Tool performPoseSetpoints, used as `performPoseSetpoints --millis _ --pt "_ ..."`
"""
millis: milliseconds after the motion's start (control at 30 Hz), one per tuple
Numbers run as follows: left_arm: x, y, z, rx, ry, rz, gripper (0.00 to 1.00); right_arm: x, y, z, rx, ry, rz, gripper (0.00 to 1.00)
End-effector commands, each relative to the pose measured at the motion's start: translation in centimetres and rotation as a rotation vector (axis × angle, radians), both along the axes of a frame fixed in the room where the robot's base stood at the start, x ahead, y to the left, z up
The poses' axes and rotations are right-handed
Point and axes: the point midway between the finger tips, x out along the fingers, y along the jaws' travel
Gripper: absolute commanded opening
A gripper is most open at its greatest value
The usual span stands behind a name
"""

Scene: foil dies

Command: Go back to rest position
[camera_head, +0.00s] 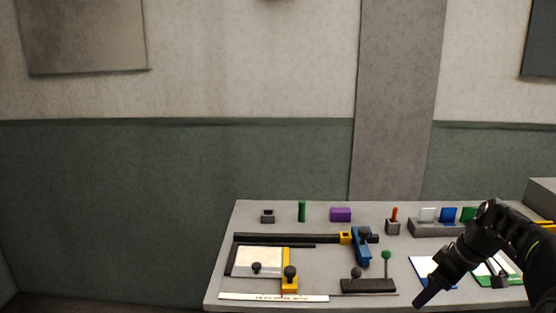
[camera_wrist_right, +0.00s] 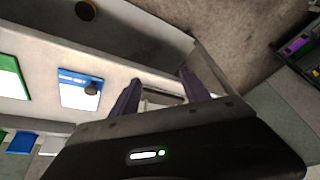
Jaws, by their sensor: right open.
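My right arm comes in from the right edge in the head view, and its dark gripper (camera_head: 428,294) points down and left near the front right of the grey table (camera_head: 225,280). In the right wrist view the two purple-grey fingers (camera_wrist_right: 160,88) stand apart with nothing held between them. A blue-and-white card (camera_head: 421,264) lies partly behind the gripper, and it also shows in the wrist view (camera_wrist_right: 80,92). Whether the gripper touches the table cannot be told. My left gripper is in neither view.
A green-and-white card (camera_head: 512,278) lies partly under my right arm. A grey rack (camera_head: 428,229) holds coloured plates behind it. A black rail with a blue slider (camera_head: 361,247), a yellow-and-white fixture (camera_head: 290,258) and a black base with a green-knobbed lever (camera_head: 368,286) stand to the left.

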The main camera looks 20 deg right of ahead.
Motion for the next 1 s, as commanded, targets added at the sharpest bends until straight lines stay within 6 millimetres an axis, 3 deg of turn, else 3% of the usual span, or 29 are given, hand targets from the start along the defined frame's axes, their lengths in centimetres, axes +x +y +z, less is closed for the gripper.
performPoseSetpoints --millis 267,367,533,667,800,900,1000 --pt "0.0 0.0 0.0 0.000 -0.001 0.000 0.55 3.7 5.5 -9.6 0.051 0.070 -0.070 0.54" --pt "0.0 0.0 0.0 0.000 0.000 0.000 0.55 4.6 9.3 -14.8 0.074 0.110 -0.109 0.54" --pt "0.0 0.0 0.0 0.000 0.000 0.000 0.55 3.9 18.8 -24.9 0.119 0.187 -0.193 0.54" --pt "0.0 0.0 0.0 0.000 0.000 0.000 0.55 0.6 26.8 -31.4 0.155 0.245 -0.257 0.54" --pt "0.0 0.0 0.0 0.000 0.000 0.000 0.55 -5.5 34.9 -36.3 0.196 0.307 -0.324 0.54" --pt "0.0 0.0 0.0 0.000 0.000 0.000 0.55 -10.1 39.3 -38.1 0.226 0.344 -0.370 0.54" --pt "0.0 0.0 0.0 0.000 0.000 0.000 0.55 -13.8 42.0 -38.8 0.250 0.372 -0.407 0.54"
